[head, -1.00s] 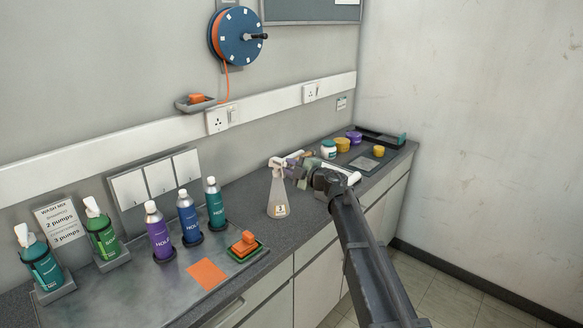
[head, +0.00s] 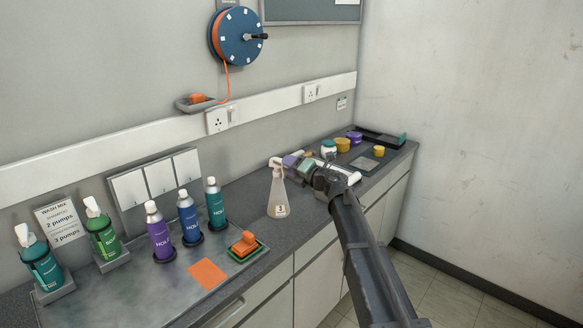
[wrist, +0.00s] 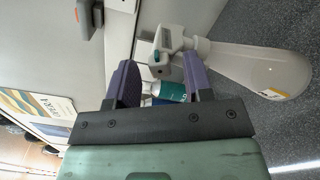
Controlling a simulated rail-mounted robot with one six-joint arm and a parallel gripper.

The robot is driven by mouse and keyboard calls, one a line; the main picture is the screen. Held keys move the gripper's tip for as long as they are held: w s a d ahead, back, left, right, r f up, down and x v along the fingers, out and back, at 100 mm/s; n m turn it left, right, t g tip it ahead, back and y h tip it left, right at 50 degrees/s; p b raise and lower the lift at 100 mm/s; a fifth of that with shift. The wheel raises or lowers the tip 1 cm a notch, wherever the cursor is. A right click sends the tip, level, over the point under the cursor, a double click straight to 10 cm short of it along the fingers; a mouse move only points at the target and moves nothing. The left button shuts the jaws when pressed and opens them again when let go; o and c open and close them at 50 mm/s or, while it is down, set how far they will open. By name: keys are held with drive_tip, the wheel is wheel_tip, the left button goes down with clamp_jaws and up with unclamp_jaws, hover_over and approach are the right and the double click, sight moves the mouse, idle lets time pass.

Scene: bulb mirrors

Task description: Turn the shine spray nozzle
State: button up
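The shine spray bottle (head: 279,196) is a clear, cone-shaped bottle with a white spray head, upright on the dark counter. Its head (head: 277,163) points right, toward my gripper (head: 293,160). In the wrist view the bottle (wrist: 262,70) lies sideways at the right. Its pale nozzle (wrist: 167,42) shows just beyond my two purple fingertips, roughly in line with the gap between them. My gripper (wrist: 160,68) is open, with a clear gap between the fingers. The right fingertip is close to the trigger; I cannot tell whether they touch.
Purple, blue and teal bottles (head: 188,217) stand left along the wall, with green pump bottles (head: 102,232) further left. An orange sponge (head: 243,243) lies in a green tray. Yellow and white jars (head: 343,145) stand behind my gripper. Bare counter lies around the spray bottle.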

drive_tip(key=shift+s+d, duration=0.1)
drive_tip(key=shift+v, duration=2.85)
